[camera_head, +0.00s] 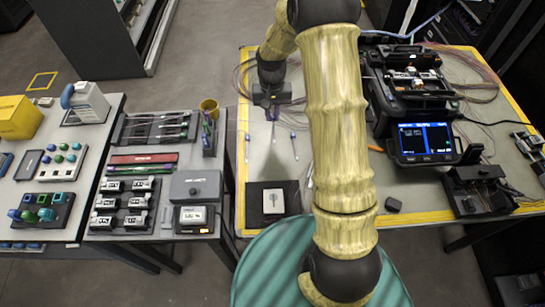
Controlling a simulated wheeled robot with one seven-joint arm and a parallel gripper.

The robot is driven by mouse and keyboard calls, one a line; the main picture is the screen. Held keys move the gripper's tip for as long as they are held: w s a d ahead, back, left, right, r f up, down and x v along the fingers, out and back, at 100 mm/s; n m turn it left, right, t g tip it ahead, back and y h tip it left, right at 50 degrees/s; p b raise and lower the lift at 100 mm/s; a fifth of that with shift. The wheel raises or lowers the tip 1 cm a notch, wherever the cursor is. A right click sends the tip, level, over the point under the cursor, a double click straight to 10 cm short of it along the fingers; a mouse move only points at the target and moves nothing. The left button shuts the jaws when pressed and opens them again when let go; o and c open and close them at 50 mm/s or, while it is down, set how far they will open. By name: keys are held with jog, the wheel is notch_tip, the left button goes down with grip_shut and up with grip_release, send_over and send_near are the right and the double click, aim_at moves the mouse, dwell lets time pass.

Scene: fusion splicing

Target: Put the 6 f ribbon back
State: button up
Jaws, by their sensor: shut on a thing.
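My gripper (272,107) is over the left part of the yellow-edged worktable, pointing down. It is shut on a small thin piece (273,131), which hangs below the fingers. The piece is too small to identify surely as the 6 f ribbon. Two thin, blue-tipped pieces lie on the worktable, one left (248,148) and one right (294,146) of the gripper. On the middle table, a dark rack (154,128) at the back holds several slender items. I cannot read a 6 f label anywhere.
The fusion splicer (412,85) with its lit screen (424,138) stands right of my arm. A black pad with a white plate (273,201) lies at the worktable's front left. Trays, a grey box (196,186) and a yellow cup (209,107) crowd the middle table. A floor gap separates the left tables.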

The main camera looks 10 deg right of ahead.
dwell(0.4)
send_over(271, 138)
jog(key=shift+s+d+f+p, duration=0.1)
jog(key=shift+f+p, duration=0.1)
jog(key=shift+f, duration=1.4)
jog(key=shift+s+f+p, duration=0.1)
jog(key=shift+f+p, duration=0.05)
jog(key=shift+f, duration=1.4)
jog(key=shift+w+f, duration=0.1)
jog(key=shift+f, duration=1.8)
jog(key=shift+s, duration=0.2)
jog(key=o, duration=0.8)
jog(key=shift+w+f, duration=0.1)
